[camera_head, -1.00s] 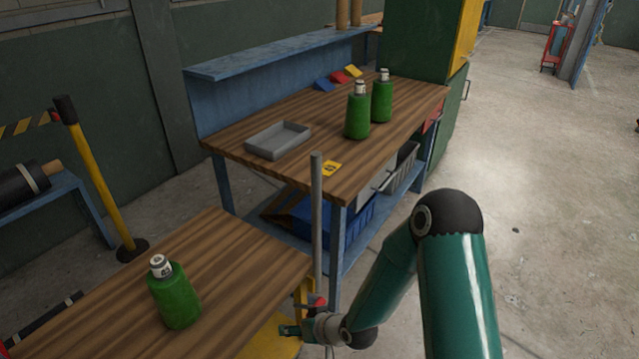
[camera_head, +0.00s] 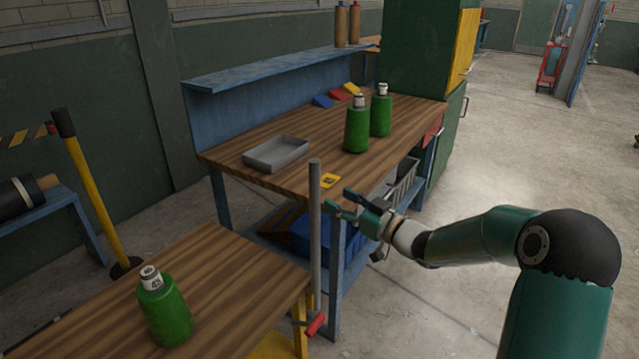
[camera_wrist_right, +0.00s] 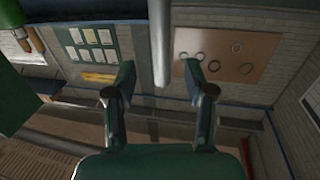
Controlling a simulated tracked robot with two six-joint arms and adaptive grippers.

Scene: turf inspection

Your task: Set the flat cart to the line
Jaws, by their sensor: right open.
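What looks like the flat cart (camera_head: 215,285) is at the lower left in the head view, with a wooden top and a yellow frame. A green bottle (camera_head: 165,312) stands upright on it. A grey upright post (camera_head: 315,235) rises by its right corner, with a red grip (camera_head: 316,324) low down. My right gripper (camera_head: 341,203) is open and empty, just right of the post's upper part. In the wrist view a grey bar (camera_wrist_right: 160,45), probably the post, shows between the open fingertips. I cannot tell whether they touch. No floor line is clear. My left gripper is out of view.
A barrier post (camera_head: 88,185) stands left. A green cabinet (camera_head: 425,60) stands behind. Open concrete floor (camera_head: 510,140) lies to the right.

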